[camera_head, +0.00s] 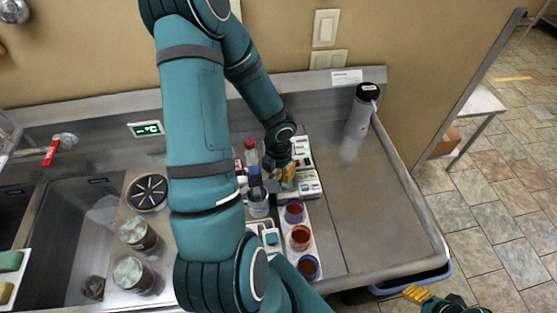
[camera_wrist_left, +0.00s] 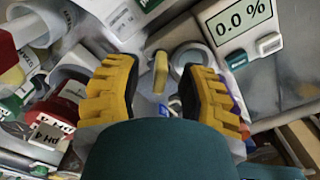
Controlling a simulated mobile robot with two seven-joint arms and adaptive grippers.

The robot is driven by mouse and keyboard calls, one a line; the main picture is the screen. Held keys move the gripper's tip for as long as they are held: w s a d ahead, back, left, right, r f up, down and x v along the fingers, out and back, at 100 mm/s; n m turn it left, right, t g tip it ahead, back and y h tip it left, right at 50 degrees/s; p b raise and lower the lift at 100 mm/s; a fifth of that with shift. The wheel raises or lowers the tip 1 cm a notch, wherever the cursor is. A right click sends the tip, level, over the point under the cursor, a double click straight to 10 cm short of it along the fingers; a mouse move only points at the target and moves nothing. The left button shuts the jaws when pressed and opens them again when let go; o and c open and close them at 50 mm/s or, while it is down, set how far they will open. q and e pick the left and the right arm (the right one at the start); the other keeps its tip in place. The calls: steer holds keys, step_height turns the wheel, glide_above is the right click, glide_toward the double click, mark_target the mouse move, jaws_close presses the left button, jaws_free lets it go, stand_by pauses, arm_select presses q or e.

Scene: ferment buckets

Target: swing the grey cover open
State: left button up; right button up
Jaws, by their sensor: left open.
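A white meter reading 0.0 % (camera_wrist_left: 238,22) shows at the upper right of the left wrist view. A light grey rounded part (camera_wrist_left: 190,53) sits beside it, partly behind my fingers; I cannot tell whether this is the grey cover. A small yellow upright piece (camera_wrist_left: 160,72) shows between my fingertips, apart from both. My left gripper (camera_wrist_left: 158,85) is open above these things. In the head view the left gripper (camera_head: 284,175) is over the crowded middle of the counter, beside a white device (camera_head: 308,184). My right gripper (camera_head: 418,294) is partly visible at the lower right edge, away from the counter.
Cups of reddish liquid (camera_head: 300,237) stand in a row near the left gripper. Bottles (camera_head: 251,153) crowd close to its left. A black-capped cylinder (camera_head: 359,112) stands at the back right. The counter's right part (camera_head: 375,215) is clear. A sink (camera_head: 70,235) is at left.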

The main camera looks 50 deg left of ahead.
mark_target(278, 171)
arm_select(q)
step_height(278, 171, up, 11)
steer(key=shift+r, duration=0.15)
stand_by(0.8)
